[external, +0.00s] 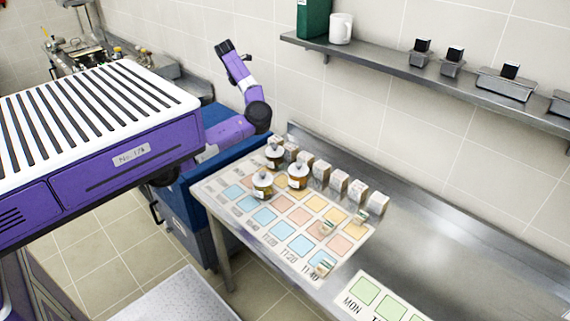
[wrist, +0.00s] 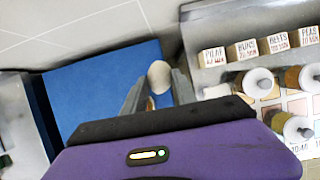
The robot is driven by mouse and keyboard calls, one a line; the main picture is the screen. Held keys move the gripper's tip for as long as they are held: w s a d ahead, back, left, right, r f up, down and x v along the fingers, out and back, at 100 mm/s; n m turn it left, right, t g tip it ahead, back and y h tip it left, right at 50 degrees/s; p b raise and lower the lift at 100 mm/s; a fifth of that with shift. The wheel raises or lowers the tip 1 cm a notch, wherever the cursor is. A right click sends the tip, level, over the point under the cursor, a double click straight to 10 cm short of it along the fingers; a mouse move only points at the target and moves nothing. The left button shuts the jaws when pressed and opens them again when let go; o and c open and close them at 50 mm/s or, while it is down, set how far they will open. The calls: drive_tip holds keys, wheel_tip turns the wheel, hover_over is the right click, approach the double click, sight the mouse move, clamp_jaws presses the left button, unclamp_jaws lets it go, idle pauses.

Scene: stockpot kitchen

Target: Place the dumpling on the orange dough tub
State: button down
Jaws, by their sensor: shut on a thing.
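My gripper (wrist: 158,88) is shut on a pale, rounded thing, the dumpling (wrist: 158,74), in the wrist view. The dumpling sits between the grey fingertips, over a flat blue surface (wrist: 85,85). Its lower part is hidden by the fingers. In the external view my purple arm (external: 232,130) reaches over the blue unit (external: 185,220) at the left end of the steel table. The fingertips and dumpling cannot be made out there. I cannot make out an orange dough tub in either view.
Jars with white lids (external: 262,185) stand on a chart of coloured squares (external: 265,216), with small labelled blocks (external: 338,180) behind them. The steel table (external: 450,250) is bare toward the right. A wall shelf (external: 390,67) holds a white mug (external: 341,29).

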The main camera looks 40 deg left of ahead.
drive_tip(key=s+a+r+n+y+b, duration=0.2)
drive_tip(key=s+a+n, duration=0.55)
drive_tip(key=a, duration=0.25)
drive_tip(key=shift+m+g+y, duration=0.25)
drive_tip(key=shift+g+y, duration=0.05)
drive_tip(key=f+b, duration=0.2)
drive_tip(key=f, duration=0.4)
drive_tip(key=f+b, duration=0.2)
drive_tip(key=f, duration=0.5)
drive_tip(key=f+b, duration=0.3)
drive_tip(key=f, duration=0.3)
drive_tip(key=shift+s+f, duration=0.2)
drive_tip(key=shift+s, duration=0.2)
drive_tip(key=c, duration=1)
unclamp_jaws()
drive_tip(key=shift+f, duration=0.1)
drive_tip(key=p+v, duration=0.4)
drive_tip(key=v, duration=0.8)
drive_tip(key=shift+a, duration=0.1)
